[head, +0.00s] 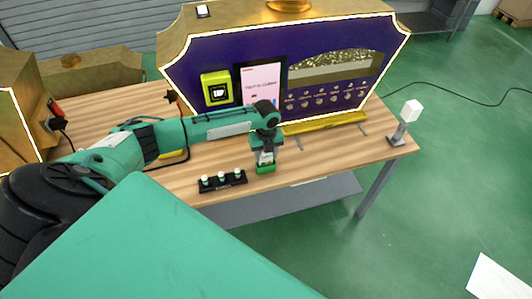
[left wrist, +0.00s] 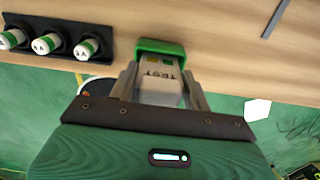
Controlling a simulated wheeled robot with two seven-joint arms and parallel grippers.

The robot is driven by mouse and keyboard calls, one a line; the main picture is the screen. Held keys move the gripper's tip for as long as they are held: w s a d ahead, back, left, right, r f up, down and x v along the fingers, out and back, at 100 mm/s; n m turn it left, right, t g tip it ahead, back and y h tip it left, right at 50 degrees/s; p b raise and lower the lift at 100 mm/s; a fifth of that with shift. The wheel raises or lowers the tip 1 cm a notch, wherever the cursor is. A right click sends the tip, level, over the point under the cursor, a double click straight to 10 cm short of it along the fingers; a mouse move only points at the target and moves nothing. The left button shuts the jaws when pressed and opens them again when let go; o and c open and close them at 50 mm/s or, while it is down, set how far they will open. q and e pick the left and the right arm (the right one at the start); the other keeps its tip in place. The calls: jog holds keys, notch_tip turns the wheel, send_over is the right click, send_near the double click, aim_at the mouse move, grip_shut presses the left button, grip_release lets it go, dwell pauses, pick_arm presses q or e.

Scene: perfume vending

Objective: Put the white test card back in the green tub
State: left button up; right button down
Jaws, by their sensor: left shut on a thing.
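The white test card (left wrist: 158,88), with "TEST" printed on it, is held between the fingers of my left gripper (left wrist: 158,85) in the left wrist view. The green tub (left wrist: 162,46) lies just beyond the fingertips, with the card's far end overlapping its opening; I cannot tell how deep the card sits in it. In the head view my left gripper (head: 266,150) points down over the green tub (head: 265,169) near the table's front edge. The white card (head: 266,157) shows partly between them. My right gripper is not in view.
A black rack (head: 208,188) with three white-and-green bottles stands left of the tub on the wooden table (head: 330,148). The purple and gold vending machine (head: 215,55) stands behind. A white block on a stand (head: 411,110) is at the right end.

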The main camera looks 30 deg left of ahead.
pick_arm(q)
jog(key=shift+f+b, duration=0.3)
jog(key=shift+f, duration=0.4)
jog(key=shift+f, duration=0.1)
jog(key=o, duration=1.6)
jog(key=shift+r, duration=0.2)
jog(key=shift+r+p, duration=0.8)
jog(key=shift+p, duration=0.05)
